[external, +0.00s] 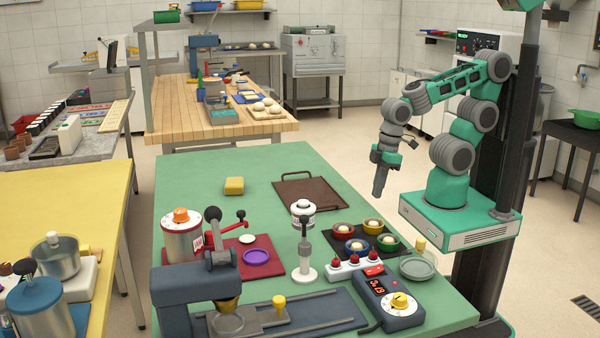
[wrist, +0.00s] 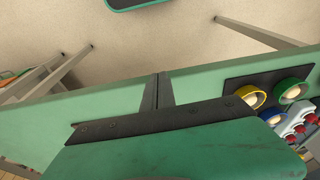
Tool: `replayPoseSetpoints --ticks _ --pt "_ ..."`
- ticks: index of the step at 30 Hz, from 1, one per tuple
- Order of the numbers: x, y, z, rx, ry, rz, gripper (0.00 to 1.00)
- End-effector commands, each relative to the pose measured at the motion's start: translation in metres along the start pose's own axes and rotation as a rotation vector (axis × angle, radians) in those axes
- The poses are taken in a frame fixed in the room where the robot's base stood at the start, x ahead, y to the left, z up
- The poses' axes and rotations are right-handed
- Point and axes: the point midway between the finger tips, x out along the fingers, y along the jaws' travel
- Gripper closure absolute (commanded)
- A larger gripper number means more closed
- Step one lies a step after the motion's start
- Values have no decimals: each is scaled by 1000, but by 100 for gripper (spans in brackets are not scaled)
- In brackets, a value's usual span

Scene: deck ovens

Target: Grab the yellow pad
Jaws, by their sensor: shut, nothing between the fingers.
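The yellow pad (external: 234,186) is a small block with rounded edges. It lies flat on the green table (external: 330,172), left of the brown tray, in the external view. It does not show in the wrist view.
A brown tray (external: 323,198) with a raised handle lies between my gripper and the pad. Several small bowls stand on a dark tray (wrist: 303,71) nearby. A white stand (external: 304,275) rises in front. The table around the pad is clear.

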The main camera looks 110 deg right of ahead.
Motion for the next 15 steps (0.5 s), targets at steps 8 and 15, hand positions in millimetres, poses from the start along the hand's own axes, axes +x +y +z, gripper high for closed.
replayPoseSetpoints --ticks 8,15 --pt "0 0 0 0 0 0 87" --pt "0 0 0 0 0 0 67"
